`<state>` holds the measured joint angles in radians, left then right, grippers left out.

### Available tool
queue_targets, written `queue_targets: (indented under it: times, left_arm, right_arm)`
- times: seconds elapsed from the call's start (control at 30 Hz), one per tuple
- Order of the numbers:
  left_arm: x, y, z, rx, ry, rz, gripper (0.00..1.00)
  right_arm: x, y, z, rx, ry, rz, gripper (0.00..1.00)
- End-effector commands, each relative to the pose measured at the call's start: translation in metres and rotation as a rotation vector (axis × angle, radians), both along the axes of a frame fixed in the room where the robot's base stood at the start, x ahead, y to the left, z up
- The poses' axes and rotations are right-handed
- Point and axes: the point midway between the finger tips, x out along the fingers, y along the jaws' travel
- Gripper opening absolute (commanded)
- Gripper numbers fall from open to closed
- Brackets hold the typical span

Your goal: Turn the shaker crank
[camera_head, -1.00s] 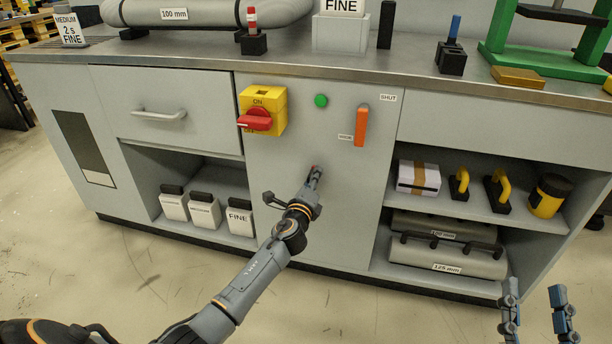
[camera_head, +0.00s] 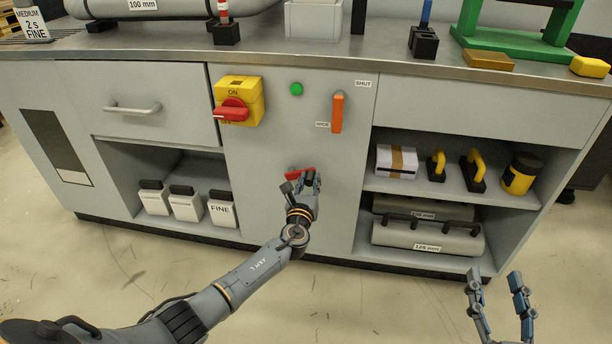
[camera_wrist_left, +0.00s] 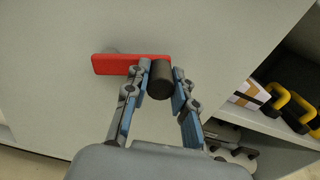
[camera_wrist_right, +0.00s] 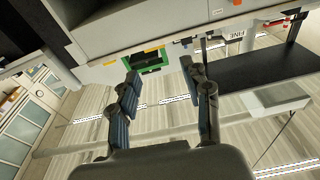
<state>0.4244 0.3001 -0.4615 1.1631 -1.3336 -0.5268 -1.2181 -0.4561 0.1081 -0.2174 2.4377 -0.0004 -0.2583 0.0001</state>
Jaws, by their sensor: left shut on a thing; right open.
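The shaker crank is a red arm (camera_head: 298,171) on the grey cabinet front, mostly behind my left gripper in the head view. In the left wrist view the red crank arm (camera_wrist_left: 118,64) lies roughly level, with a dark round handle (camera_wrist_left: 160,80) at its right end. My left gripper (camera_wrist_left: 159,88) is shut on that handle, one finger on each side; it also shows in the head view (camera_head: 308,182). My right gripper (camera_head: 495,285) is open and empty at the lower right, away from the cabinet; it also shows in the right wrist view (camera_wrist_right: 160,78).
Above the crank are a red rotary switch (camera_head: 232,110) on a yellow box, a green button (camera_head: 296,89) and an orange lever (camera_head: 337,112). Open shelves on the right hold a box (camera_head: 396,162) and yellow-handled tools (camera_head: 473,171). The floor in front is clear.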

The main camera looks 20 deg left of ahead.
Motion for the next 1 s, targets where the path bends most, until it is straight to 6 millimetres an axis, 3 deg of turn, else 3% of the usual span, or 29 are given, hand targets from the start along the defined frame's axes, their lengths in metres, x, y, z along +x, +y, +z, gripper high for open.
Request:
queue_targets:
  times: [0.43, 1.0]
  left_arm:
    - [0.001, -0.005, -0.021, 0.289, 0.07, -0.003, 0.0]
    - [0.001, -0.005, -0.027, 0.362, 0.089, -0.002, 0.0]
  right_arm:
    - [0.0, -0.001, -0.007, -0.01, 0.04, -0.003, 0.48]
    - [0.0, -0.002, -0.009, -0.013, 0.046, -0.004, 0.48]
